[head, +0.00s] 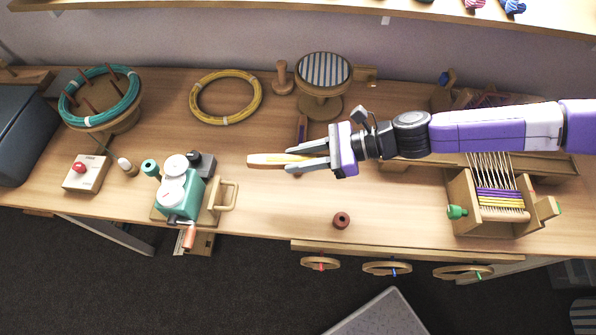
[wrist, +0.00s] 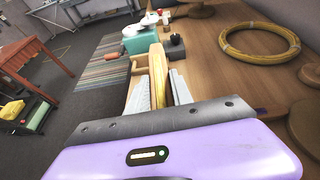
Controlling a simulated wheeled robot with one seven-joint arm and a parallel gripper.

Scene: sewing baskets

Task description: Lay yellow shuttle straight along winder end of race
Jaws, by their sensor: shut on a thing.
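The yellow shuttle (head: 264,160) is a pale wooden boat shape with yellow thread. My gripper (head: 296,158) is shut on it, and its pale end sticks out to the left, above the table between the winder and the loom. In the wrist view the shuttle (wrist: 157,72) points away between the two grey fingers (wrist: 159,92). The teal winder (head: 180,192), with white discs and a crank, stands left of the shuttle; it also shows in the wrist view (wrist: 139,38). A long wooden ledge, apparently the race (head: 545,165), runs behind the loom (head: 462,190), partly hidden by my arm.
A brown spool (head: 341,220) lies on the table in front of my gripper. Another dark shuttle-like piece (head: 302,128) lies behind it. A yellow hoop (head: 196,103), a striped round stand (head: 323,72) and a red-button box (head: 87,173) are around. The table's front middle is mostly clear.

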